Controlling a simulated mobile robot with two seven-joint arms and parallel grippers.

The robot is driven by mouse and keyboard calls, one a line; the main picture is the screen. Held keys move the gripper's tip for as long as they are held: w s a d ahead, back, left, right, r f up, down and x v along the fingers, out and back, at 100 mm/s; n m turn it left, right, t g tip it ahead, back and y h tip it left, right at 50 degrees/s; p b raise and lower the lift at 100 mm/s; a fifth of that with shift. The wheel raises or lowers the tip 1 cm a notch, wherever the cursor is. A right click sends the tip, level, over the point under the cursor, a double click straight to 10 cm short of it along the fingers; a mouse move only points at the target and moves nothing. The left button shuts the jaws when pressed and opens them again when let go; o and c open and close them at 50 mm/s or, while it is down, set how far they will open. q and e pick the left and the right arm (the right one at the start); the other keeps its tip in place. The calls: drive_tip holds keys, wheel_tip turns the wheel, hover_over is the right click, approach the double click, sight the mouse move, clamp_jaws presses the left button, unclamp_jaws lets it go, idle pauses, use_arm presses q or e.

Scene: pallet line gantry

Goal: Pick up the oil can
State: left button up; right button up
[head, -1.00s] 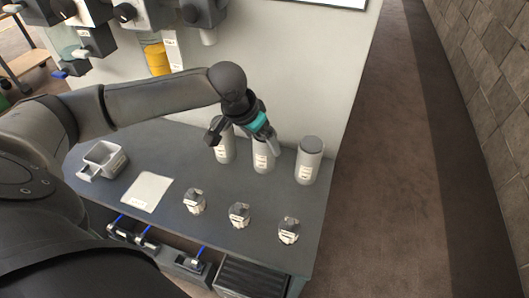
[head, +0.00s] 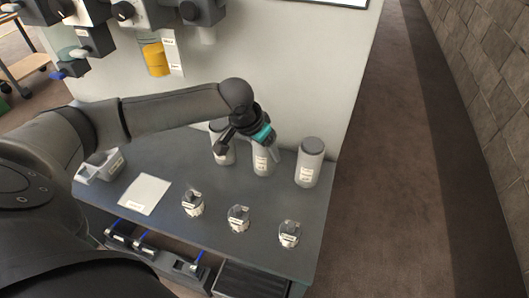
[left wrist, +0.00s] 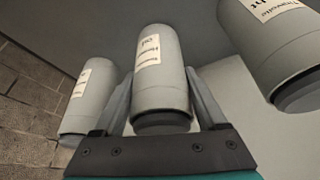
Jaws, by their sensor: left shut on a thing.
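Three grey cylindrical cans with white labels stand in a row at the back of the bench. The middle can (head: 262,163) is between the fingers of my left gripper (head: 258,146), which is shut on it. In the left wrist view this can (left wrist: 163,75) fills the gap between the two fingers; its label seems to read "oil", though small and turned. The left can (head: 222,152) is partly hidden by my gripper. The right can (head: 310,163) stands clear. The middle can appears to be still standing on the bench. My right gripper is not in view.
Several small metal-and-dark labelled parts (head: 238,218) stand along the bench front. A flat pale plate (head: 145,194) and a grey bracket-like box (head: 101,166) lie at left. The panel wall (head: 300,90) rises behind the cans. Dark bench (head: 270,195) shows between cans and parts.

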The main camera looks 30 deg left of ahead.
use_arm(q)
clamp_jaws()
idle(0.3)
